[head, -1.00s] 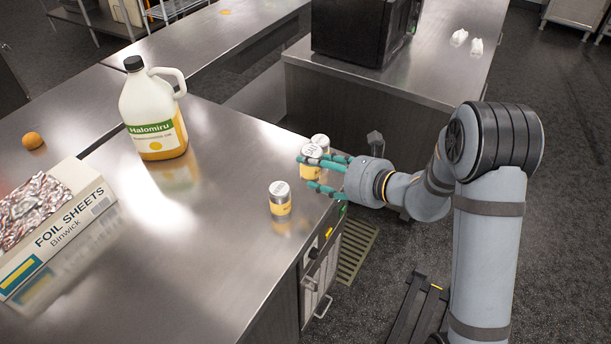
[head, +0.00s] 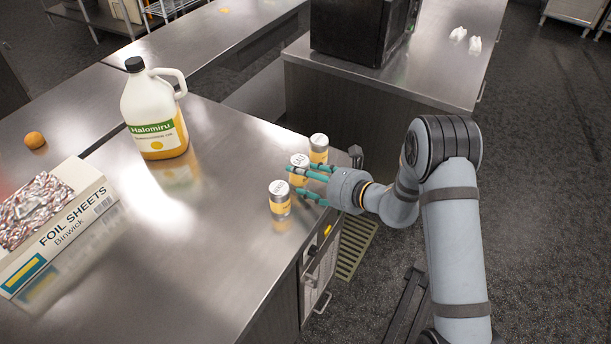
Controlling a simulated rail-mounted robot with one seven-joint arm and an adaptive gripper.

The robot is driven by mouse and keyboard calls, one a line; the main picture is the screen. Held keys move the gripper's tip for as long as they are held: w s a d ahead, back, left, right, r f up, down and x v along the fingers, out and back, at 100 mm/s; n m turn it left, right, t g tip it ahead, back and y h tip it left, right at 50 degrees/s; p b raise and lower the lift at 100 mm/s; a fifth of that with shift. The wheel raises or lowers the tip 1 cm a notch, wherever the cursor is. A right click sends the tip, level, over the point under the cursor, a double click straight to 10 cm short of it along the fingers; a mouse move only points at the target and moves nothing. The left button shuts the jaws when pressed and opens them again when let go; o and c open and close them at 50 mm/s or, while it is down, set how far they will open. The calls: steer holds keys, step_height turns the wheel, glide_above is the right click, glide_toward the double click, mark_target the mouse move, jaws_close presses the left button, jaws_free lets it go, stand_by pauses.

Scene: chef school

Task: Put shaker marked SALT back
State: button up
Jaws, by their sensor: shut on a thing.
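Three small shakers with silver tops and yellow lower bands are in a slanting row near the right edge of the steel counter (head: 215,215). My gripper (head: 296,181), with teal fingers, reaches in from the right and is shut on the middle shaker (head: 299,161). This shaker is upright, and the fingers hide part of its body. Its top has dark lettering too small to read surely. One shaker (head: 280,197) stands nearer the camera, to the left. Another shaker (head: 319,147) stands just behind. Whether the held shaker touches the counter I cannot tell.
A Halomiru jug (head: 152,110) stands farther left on the counter. A foil sheets box (head: 68,235) lies at the left, with an orange (head: 34,140) behind it. A black appliance (head: 362,30) sits on another counter (head: 440,75). The counter's middle is clear.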

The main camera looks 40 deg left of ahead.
steer(key=o, duration=1.1)
steer(key=shift+f, duration=0.15)
steer(key=shift+c, duration=0.2)
steer(key=shift+r, duration=0.2)
steer(key=shift+d, duration=0.35)
steer(key=b+v, duration=0.2)
steer(key=v, duration=0.9)
steer(key=shift+r, duration=0.15)
steer(key=shift+s+d, duration=0.1)
